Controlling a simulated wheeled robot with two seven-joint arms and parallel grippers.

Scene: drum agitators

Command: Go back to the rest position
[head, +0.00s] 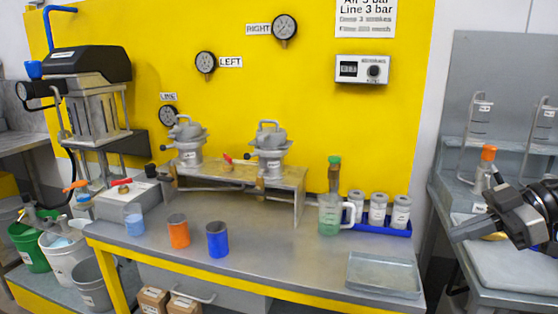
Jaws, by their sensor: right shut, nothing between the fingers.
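My right gripper (458,235) is at the right edge of the head view, in front of the grey side bench (500,270). Its fingers point left and are closed with nothing between them. It is apart from the main workbench. My left gripper is not in view. Two grey agitator units, the left one (187,145) and the right one (268,150), stand on a raised metal shelf (290,180) on the main workbench (290,255).
An orange cup (178,232), a blue cup (217,240), a measuring jug (330,215), a blue tray (395,230) with jars and a metal tray (384,275) stand on the workbench. An orange-capped bottle (487,170) stands behind my right gripper. Buckets (92,285) stand at left.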

